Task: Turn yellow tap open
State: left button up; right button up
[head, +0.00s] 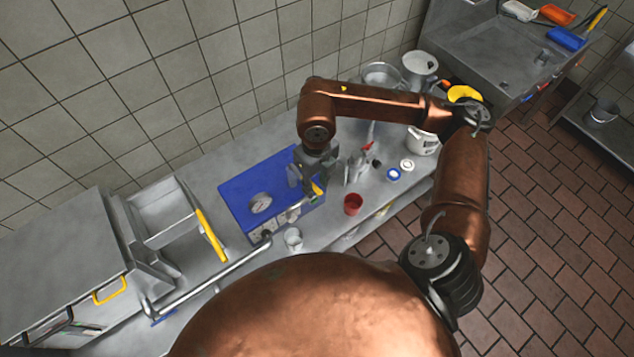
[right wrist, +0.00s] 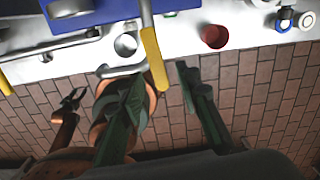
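The yellow tap handle (head: 318,188) is at the front right of the blue machine (head: 236,196), partly hidden by my right gripper (head: 312,178). In the right wrist view the yellow handle (right wrist: 154,60) hangs slanted from a grey metal arm. My right gripper (right wrist: 160,76) has its dark green fingers spread, one on either side of the handle's lower end. A gap shows between the handle and the right finger; whether the left finger touches it I cannot tell. My left gripper (right wrist: 72,98) shows small in the right wrist view, fingers apart and empty.
A metal cup (head: 293,238) stands before the machine, and a red cup (head: 353,204) stands to its right. A round gauge (head: 260,202) is on the machine. A metal basin with a yellow handle (head: 211,234) is at left. Pots (head: 419,66) stand farther right.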

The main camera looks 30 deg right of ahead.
aim_at(317, 189)
notch_tip(317, 189, up, 12)
dwell(0.6)
dwell(0.4)
